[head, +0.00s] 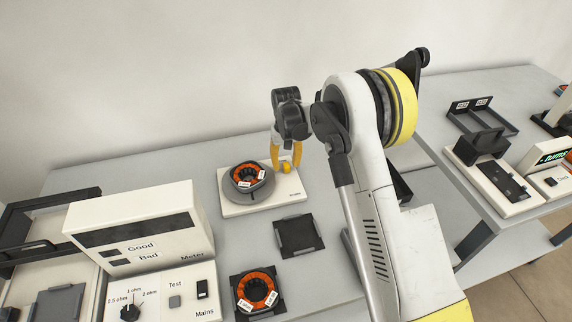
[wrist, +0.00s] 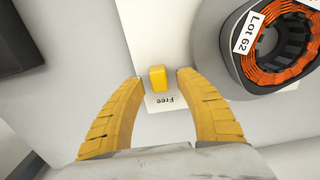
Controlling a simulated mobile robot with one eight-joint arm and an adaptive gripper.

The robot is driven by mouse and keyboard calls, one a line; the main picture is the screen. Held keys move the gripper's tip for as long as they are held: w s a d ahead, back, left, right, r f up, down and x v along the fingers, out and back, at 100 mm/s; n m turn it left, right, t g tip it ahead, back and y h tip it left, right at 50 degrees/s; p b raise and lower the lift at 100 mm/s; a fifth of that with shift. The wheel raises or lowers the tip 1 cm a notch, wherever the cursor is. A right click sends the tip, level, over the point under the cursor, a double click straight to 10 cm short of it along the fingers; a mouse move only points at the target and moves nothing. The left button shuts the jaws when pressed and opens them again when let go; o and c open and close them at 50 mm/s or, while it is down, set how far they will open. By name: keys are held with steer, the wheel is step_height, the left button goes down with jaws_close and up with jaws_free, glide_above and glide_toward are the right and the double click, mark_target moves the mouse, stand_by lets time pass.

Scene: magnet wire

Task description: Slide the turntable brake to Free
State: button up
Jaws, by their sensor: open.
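The turntable (head: 233,204) is a grey disc on a white base plate, and an orange-wound stator (head: 247,175) sits on it. The stator also shows in the wrist view (wrist: 278,45) with a "Lot 62" label. The brake (head: 286,167) is a small yellow knob on the base's right part. In the wrist view the yellow knob (wrist: 158,77) stands just above the printed word "Free" (wrist: 168,99). My gripper (head: 286,158) is open, its yellow fingers (wrist: 160,82) on either side of the knob, with gaps visible. Whether the fingers touch it is not clear.
A black square pad (head: 299,236) lies in front of the turntable. Another stator (head: 256,290) sits on a pad at the front. The Good/Bad meter (head: 140,225) stands at left. A second table (head: 500,110) with devices is at right.

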mark_target(286, 163)
step_height(286, 163, up, 12)
steer(key=shift+f, duration=0.2)
stand_by(0.4)
steer(key=s+d+r+m+t, duration=0.1)
steer(key=s+d+r+t, duration=0.1)
steer(key=s+d+r, duration=0.4)
steer(key=s+d+r+t, duration=0.1)
steer(key=s+d+r, duration=0.1)
steer(key=s+r, duration=0.65)
steer(key=s+d+f+t, duration=0.1)
steer(key=s+d+t, duration=0.1)
steer(key=s, duration=0.7)
steer(key=s+d+m+t, duration=0.1)
steer(key=s+d, duration=0.3)
steer(key=s, duration=0.6)
steer(key=shift+s+f+t, duration=0.25)
steer(key=shift+f+t, duration=0.1)
steer(key=shift+t, duration=0.25)
